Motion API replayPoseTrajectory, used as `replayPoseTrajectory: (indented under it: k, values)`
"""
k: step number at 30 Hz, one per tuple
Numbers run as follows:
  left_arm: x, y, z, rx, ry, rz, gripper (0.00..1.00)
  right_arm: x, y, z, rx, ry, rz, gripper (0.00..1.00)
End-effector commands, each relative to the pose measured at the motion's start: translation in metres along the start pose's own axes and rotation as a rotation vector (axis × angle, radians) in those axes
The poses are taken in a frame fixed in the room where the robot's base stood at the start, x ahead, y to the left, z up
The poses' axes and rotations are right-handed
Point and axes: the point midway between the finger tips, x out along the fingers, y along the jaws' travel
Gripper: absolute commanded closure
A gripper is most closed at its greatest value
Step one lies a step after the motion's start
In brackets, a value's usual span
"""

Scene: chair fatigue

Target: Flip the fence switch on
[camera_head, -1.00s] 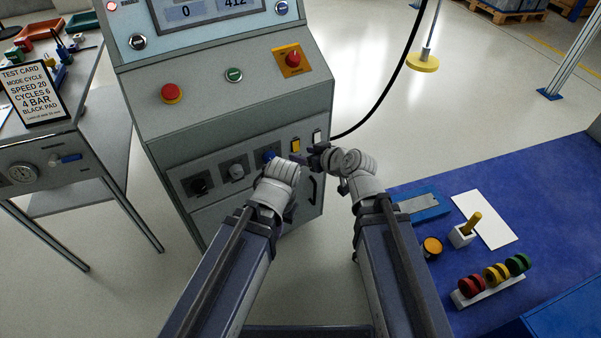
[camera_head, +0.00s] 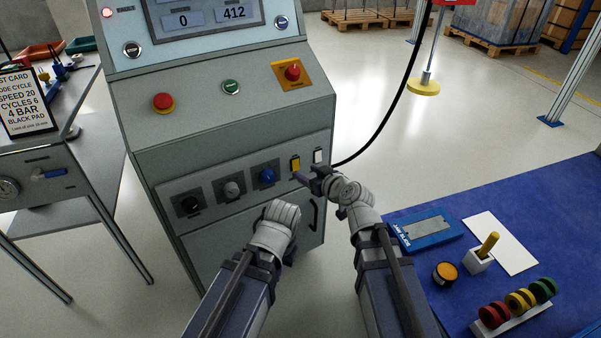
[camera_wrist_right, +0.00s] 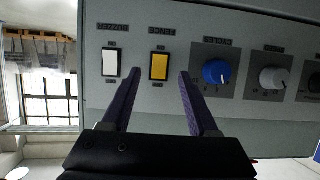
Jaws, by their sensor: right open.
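The fence switch is a yellow rocker (camera_head: 295,164) on the lower panel of the grey machine, between a blue knob (camera_head: 268,176) and a white rocker (camera_head: 318,156). In the right wrist view it (camera_wrist_right: 159,67) sits under an upside-down "FENCE" label. My right gripper (camera_head: 304,176) is open and empty in front of the panel, just below the yellow rocker. In the right wrist view its two fingers (camera_wrist_right: 160,84) point at the panel, one on each side of the rocker; contact cannot be told. My left gripper (camera_head: 286,250) is lower, away from the panel, its fingers hidden.
A red stop button (camera_head: 163,102), a green button (camera_head: 231,87) and another red button on a yellow plate (camera_head: 292,72) are higher on the machine. A blue-topped table (camera_head: 400,270) with small parts stands at right. A black cable hangs beside the machine.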

Motion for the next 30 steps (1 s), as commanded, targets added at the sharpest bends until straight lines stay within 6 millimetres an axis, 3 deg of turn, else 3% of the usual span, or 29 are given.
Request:
replayPoseTrajectory:
  k: [1,7,17,30]
  values:
    - [0.007,0.001,-0.001,0.001,0.0,0.001,1.0,0.013,0.001,0.002,0.0,0.0,-0.001,0.4]
    - [0.017,0.002,-0.001,0.003,0.001,0.002,1.0,0.041,0.001,0.001,0.0,0.0,-0.001,0.4]
    - [0.017,0.002,-0.001,0.004,0.001,0.002,1.0,0.045,0.0,0.0,0.001,0.0,0.0,0.4]
    - [0.017,0.002,-0.001,0.004,0.001,0.002,1.0,0.045,0.0,0.0,0.001,0.0,0.0,0.88]
